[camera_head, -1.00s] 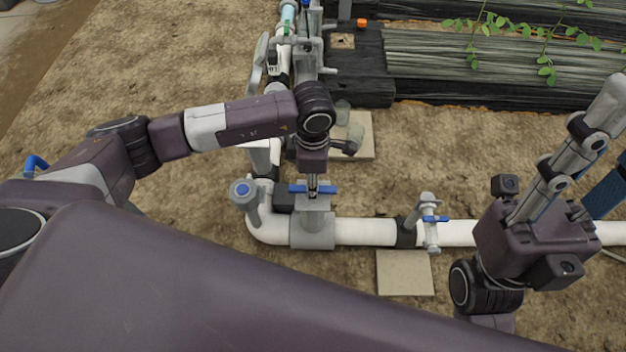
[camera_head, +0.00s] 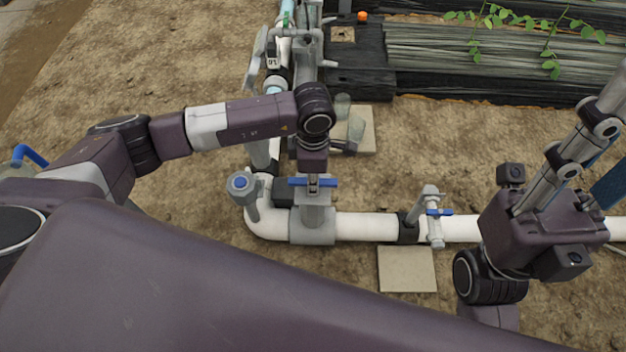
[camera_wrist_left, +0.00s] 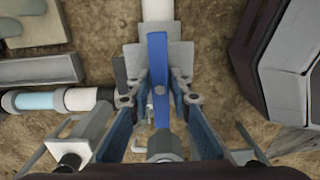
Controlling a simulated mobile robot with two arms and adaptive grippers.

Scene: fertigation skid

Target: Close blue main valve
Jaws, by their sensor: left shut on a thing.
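The blue main valve handle (camera_head: 328,182) is a flat blue lever on top of a grey valve body (camera_head: 312,228) in the white pipe. It lies left to right, in line with the pipe stretch to its right. In the left wrist view the handle (camera_wrist_left: 158,60) runs up the middle. My left gripper (camera_head: 313,184) reaches down onto the handle. In the wrist view my left gripper (camera_wrist_left: 158,88) has one finger on each side of the lever, shut on it. My right gripper (camera_head: 603,155) is away at the right edge, empty, its fingers apart and partly cut off.
A smaller blue-handled valve (camera_head: 436,214) stands on the pipe to the right, near a paving slab (camera_head: 407,270). A grey fitting with a blue cap (camera_head: 240,184) stands close left. Grey pipework (camera_head: 305,50) rises behind my left arm.

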